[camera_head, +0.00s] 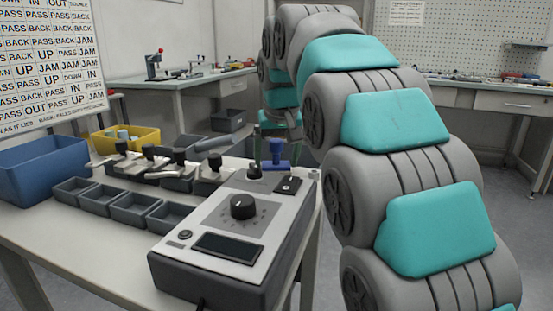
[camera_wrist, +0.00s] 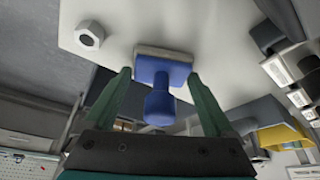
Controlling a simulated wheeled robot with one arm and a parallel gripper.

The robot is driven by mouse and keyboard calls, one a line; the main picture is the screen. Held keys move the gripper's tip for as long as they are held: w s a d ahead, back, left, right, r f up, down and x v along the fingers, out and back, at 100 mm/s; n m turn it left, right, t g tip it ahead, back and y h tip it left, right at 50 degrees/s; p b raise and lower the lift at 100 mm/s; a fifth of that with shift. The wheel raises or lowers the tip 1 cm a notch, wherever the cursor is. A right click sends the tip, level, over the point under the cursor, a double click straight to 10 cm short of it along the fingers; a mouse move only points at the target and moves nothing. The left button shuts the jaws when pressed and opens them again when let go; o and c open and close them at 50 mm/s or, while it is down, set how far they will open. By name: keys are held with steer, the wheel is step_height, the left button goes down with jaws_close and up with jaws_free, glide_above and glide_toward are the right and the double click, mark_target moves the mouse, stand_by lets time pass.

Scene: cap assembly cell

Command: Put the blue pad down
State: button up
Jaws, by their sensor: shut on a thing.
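The blue pad (camera_head: 277,152) has an upright grip and a wider flat base. It is near the far right corner of the white table, just behind the control box. In the wrist view the blue pad (camera_wrist: 160,103) sits between the two green fingers of my gripper (camera_wrist: 158,74), with a pale block at its base against the white surface. My gripper (camera_head: 276,140) is shut on the pad. I cannot tell whether the pad's underside touches the table.
The control box (camera_head: 215,250) with a black knob fills the table's front right. Grey bins (camera_head: 120,205), a blue crate (camera_head: 40,165) and a yellow bin (camera_head: 140,140) stand to the left. A hex nut (camera_wrist: 90,34) lies on the surface beside the pad.

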steer(key=shift+f, duration=0.1)
steer(key=o, duration=1.2)
steer(key=p+v, duration=0.3)
steer(key=v, duration=0.9)
